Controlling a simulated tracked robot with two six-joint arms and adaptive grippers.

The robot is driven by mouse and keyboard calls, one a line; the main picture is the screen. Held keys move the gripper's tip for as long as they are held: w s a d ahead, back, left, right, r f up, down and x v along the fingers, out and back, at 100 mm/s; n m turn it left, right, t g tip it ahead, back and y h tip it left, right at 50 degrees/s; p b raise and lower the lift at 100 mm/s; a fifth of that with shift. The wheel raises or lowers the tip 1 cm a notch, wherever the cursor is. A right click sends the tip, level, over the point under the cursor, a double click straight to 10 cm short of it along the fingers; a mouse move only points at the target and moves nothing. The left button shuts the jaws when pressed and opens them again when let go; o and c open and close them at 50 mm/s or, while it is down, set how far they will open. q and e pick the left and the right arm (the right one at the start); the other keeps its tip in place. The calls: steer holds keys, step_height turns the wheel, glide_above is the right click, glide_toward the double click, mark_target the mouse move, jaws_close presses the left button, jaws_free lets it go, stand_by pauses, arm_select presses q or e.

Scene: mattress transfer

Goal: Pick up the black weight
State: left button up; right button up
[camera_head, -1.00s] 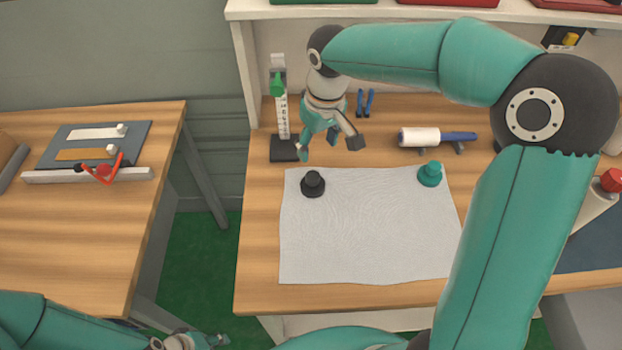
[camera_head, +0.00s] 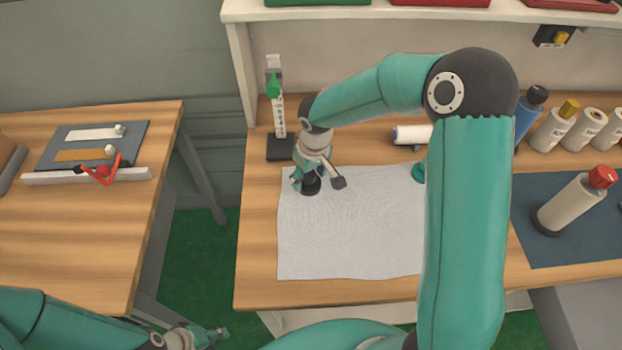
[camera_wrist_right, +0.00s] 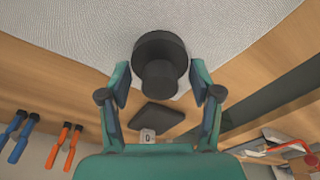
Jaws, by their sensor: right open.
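The black weight (camera_head: 311,186) stands upright on the white sheet near its back left corner. It also shows in the right wrist view (camera_wrist_right: 160,62), with its knob between the fingers. My right gripper (camera_head: 318,184) is open around the weight from above, with a finger on each side and gaps showing between the fingers and the knob; its fingers also show in the right wrist view (camera_wrist_right: 160,92). My left gripper (camera_head: 213,338) is low at the bottom of the head view, away from both tables; its jaw state is unclear.
A teal weight (camera_head: 418,172) stands on the white sheet (camera_head: 350,240), partly hidden by my right arm. A height gauge with a black base (camera_head: 282,147) stands just behind the black weight. A white roller (camera_head: 412,134) and several bottles are farther right.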

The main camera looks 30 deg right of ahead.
jaws_close()
stand_by(0.3)
steer(key=shift+r, duration=0.15)
